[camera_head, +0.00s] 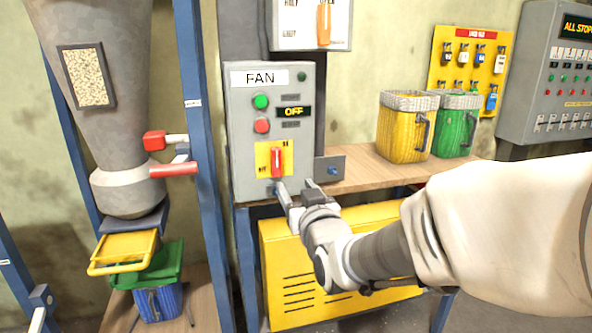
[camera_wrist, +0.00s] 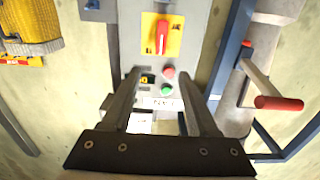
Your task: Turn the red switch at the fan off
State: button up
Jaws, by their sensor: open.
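The grey fan box (camera_head: 245,140), labelled FAN, stands behind the workbench beside a blue post. Its red switch (camera_head: 277,163) sits on a yellow plate low on the front, with the handle close to upright. Above it the display (camera_head: 293,112) reads OFF, beside a green and a red button. My gripper (camera_head: 293,188) is open and empty, just below and to the right of the switch in the head view. In the wrist view, which shows the box upside down, the red switch (camera_wrist: 161,38) lies beyond the open fingers (camera_wrist: 162,88). I see no contact with it.
A small grey box with a blue knob (camera_head: 332,170) sits right of the fan box. Yellow (camera_head: 403,135) and green (camera_head: 457,125) buckets stand on the bench (camera_head: 370,172). A red-handled lever (camera_head: 172,169) is left of the blue post (camera_head: 197,120).

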aim_at(277, 157)
jog(key=x, duration=1.7)
jog(key=shift+w+a, duration=0.15)
jog(key=shift+w, duration=0.05)
grip_shut()
